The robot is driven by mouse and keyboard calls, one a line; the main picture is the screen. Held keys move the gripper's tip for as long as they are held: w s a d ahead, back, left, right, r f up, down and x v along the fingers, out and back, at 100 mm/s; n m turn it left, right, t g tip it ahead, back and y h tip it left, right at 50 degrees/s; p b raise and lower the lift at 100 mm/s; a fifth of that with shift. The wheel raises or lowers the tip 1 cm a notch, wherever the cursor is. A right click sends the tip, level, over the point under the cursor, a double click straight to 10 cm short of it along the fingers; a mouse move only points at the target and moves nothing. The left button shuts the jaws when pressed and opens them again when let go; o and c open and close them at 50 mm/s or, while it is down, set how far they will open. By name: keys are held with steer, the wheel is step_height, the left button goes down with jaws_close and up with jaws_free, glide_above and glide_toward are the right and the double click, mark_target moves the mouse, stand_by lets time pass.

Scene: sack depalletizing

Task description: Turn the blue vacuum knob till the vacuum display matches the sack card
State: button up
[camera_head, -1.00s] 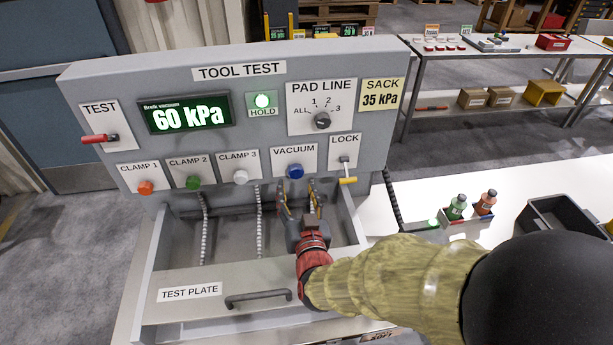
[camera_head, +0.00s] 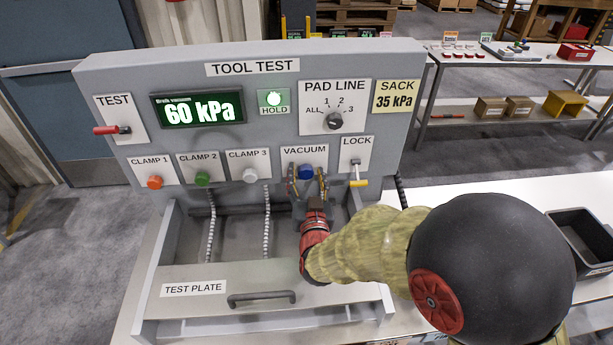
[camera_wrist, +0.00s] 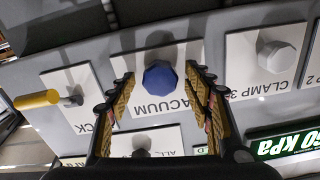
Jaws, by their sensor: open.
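The blue vacuum knob (camera_head: 305,172) sits under the VACUUM label on the grey TOOL TEST panel; it also shows in the wrist view (camera_wrist: 160,76). My gripper (camera_head: 307,182) is open, with one finger on each side of the knob. In the wrist view the open fingers (camera_wrist: 160,88) flank the knob, with gaps visible on both sides. The sack card (camera_head: 396,97) reads 35 kPa.
Clamp knobs in orange (camera_head: 155,182), green (camera_head: 203,179) and white (camera_head: 250,175) line the panel to the left. The yellow-tipped LOCK lever (camera_head: 358,183) is close on the right. The red TEST lever (camera_head: 112,130) is at far left.

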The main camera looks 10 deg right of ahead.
steer(key=c, duration=0.3)
steer(key=c, duration=0.8)
steer(key=shift+c, duration=0.3)
steer(key=shift+n, duration=0.4)
steer(key=n, duration=0.3)
steer(key=shift+n, duration=0.4)
steer(key=n, duration=0.4)
steer(key=shift+a+n, duration=0.1)
steer(key=shift+n, duration=0.2)
steer(key=n+p, duration=0.1)
steer(key=n, duration=0.5)
steer(key=shift+a, duration=0.1)
steer(key=n+p, duration=0.2)
steer(key=n, duration=0.5)
steer(key=shift+f, duration=0.2)
